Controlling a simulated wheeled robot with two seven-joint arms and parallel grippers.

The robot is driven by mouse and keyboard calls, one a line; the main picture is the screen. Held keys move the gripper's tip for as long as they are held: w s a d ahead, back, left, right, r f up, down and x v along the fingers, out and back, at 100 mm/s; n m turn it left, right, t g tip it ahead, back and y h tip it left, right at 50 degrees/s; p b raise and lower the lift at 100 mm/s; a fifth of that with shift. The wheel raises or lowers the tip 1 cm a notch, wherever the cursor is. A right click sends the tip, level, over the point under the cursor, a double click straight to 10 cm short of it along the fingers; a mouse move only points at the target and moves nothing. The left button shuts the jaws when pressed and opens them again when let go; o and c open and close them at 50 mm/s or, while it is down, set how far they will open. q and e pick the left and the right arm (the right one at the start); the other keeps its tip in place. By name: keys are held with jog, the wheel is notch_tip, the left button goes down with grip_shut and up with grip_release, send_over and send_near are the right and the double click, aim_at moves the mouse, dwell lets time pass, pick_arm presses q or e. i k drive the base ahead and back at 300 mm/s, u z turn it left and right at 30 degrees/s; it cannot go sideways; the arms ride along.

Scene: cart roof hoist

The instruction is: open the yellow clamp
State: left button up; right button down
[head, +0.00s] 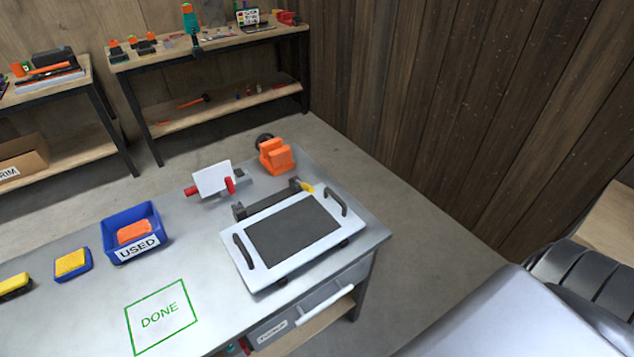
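The yellow clamp (306,188) is a small yellow piece at the right end of a dark bar (268,201). The bar runs along the back edge of a white panel (262,274) with a dark grey centre and two black handles. The yellow piece looks tilted, with its lower end to the right. It is too small to tell whether the clamp is open or shut. Neither of my grippers is in view.
The panel lies on a grey metal bench (205,262). Behind it stand an orange vise (276,156) and a white plate with red clamps (212,179). To the left are a blue "USED" bin (148,213) and a yellow sponge (71,262). The green "DONE" square (160,316) is empty.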

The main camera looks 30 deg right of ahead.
aim_at(296, 180)
jog(key=z, duration=1.05)
